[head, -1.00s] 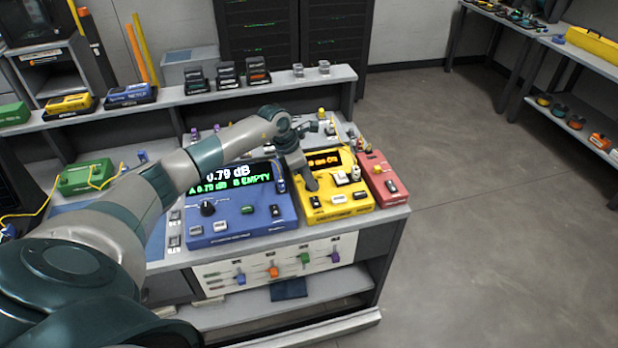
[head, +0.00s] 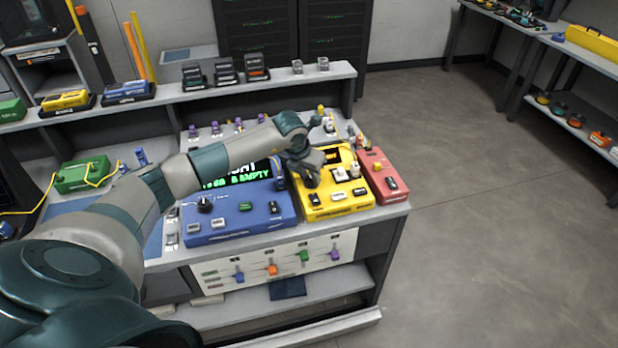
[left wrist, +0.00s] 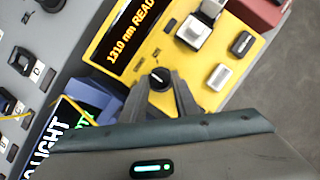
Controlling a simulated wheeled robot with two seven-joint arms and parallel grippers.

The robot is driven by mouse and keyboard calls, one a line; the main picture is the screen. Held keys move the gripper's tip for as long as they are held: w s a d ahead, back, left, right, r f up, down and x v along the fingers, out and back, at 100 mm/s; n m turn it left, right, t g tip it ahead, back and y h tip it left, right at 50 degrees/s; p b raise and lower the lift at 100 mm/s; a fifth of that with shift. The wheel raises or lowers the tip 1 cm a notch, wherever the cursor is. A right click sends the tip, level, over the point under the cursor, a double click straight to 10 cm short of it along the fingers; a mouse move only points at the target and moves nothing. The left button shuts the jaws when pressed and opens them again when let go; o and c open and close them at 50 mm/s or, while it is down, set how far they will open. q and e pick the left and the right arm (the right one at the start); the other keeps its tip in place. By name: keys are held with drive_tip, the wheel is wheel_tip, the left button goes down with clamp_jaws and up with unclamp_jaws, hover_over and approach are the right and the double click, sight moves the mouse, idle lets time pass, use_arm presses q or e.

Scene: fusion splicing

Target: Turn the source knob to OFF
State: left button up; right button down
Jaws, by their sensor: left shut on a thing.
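The yellow light source (head: 326,213) stands on the bench between a blue meter and a red box. It also shows in the left wrist view (left wrist: 183,72). Its round black source knob (left wrist: 159,76) has a white pointer mark; in the head view my gripper hides it. The source's display (left wrist: 122,38) reads "1310 nm READ", with the end cut off. My left gripper (head: 312,180) comes down over the source from the left. Its two fingers (left wrist: 161,88) are shut on the knob, one on each side. My right gripper is in neither view.
The blue meter (head: 240,228) is left of the source, its display partly hidden by my arm. The red box (head: 382,168) is close on the right. A white lever (left wrist: 196,30) and a white button (left wrist: 219,77) sit near the knob. Open floor (head: 480,240) lies right.

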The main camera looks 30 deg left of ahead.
use_arm(q)
drive_tip(key=n+y+b, duration=0.1)
drive_tip(key=n, duration=0.1)
drive_tip(key=n+b, duration=0.1)
drive_tip(key=n, duration=0.1)
drive_tip(key=shift+w+d+f+n+y+b, duration=0.1)
drive_tip(key=shift+w+d+n+y+b, duration=0.1)
drive_tip(key=shift+n+y+b, duration=0.2)
drive_tip(key=shift+n+g, duration=0.3)
drive_tip(key=shift+n, duration=0.2)
drive_tip(key=n+y+b, duration=0.1)
drive_tip(key=n+b, duration=0.1)
drive_tip(key=n, duration=0.1)
drive_tip(key=shift+d+g, duration=0.1)
drive_tip(key=shift+g, duration=0.3)
drive_tip(key=shift+n+y, duration=0.3)
drive_tip(key=shift+n, duration=0.2)
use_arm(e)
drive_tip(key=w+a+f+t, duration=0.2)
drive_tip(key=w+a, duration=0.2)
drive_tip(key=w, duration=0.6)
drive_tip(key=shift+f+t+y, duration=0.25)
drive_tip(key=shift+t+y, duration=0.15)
use_arm(q)
drive_tip(key=o, duration=1.1)
drive_tip(key=shift+c, duration=0.2)
drive_tip(key=shift+r, duration=0.2)
